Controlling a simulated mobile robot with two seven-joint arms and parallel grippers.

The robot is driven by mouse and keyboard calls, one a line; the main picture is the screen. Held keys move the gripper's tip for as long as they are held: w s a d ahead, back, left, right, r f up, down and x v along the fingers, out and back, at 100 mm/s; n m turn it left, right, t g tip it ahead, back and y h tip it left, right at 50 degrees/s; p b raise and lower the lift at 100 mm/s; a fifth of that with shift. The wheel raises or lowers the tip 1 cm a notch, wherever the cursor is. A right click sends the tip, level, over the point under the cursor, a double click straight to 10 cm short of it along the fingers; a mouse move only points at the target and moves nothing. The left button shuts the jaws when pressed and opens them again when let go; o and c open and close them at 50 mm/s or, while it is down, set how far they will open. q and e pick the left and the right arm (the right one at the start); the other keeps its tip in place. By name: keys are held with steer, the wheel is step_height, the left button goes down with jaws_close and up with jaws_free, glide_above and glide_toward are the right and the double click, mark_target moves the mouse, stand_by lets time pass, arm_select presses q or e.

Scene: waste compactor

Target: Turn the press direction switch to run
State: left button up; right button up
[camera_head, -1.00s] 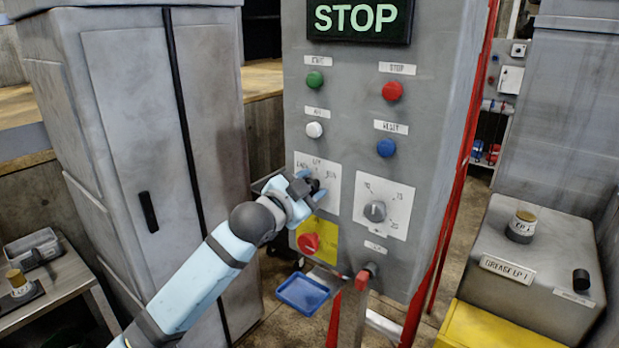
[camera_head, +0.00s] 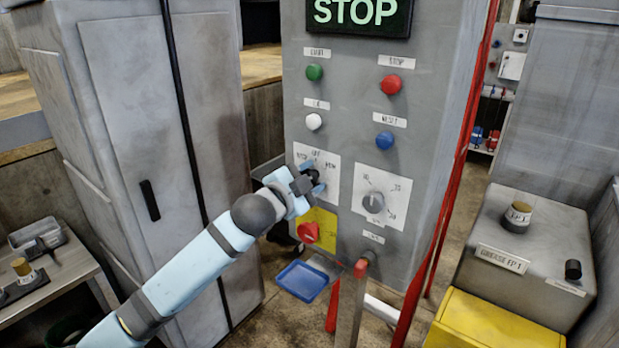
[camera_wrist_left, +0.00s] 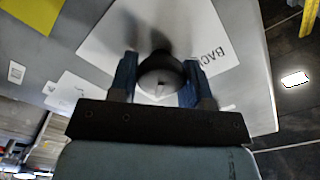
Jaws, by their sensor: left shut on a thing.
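The press direction switch (camera_head: 309,166) is a dark knob on a white label plate (camera_head: 327,155) on the grey control panel's left side. My left gripper (camera_head: 314,181) reaches it from the lower left and covers much of it. In the left wrist view, the round dark knob (camera_wrist_left: 163,76) sits between the two blue fingers of my left gripper (camera_wrist_left: 160,68), which is shut on it. The word BACK shows on the plate to the right of the knob there. The knob's pointing direction is hard to read. My right gripper is not in view.
Below the switch is a red knob (camera_head: 308,232) on a yellow plate. A grey dial (camera_head: 374,202) is to its right. Green, white, red and blue buttons are above, under a STOP display (camera_head: 357,12). A grey cabinet (camera_head: 140,110) stands left.

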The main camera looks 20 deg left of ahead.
arm_select(q)
steer(key=o, duration=0.8)
steer(key=shift+o, duration=0.5)
steer(key=b+v, duration=0.2)
steer(key=v, duration=1.1)
steer(key=shift+s, duration=0.4)
steer(key=shift+a, duration=0.1)
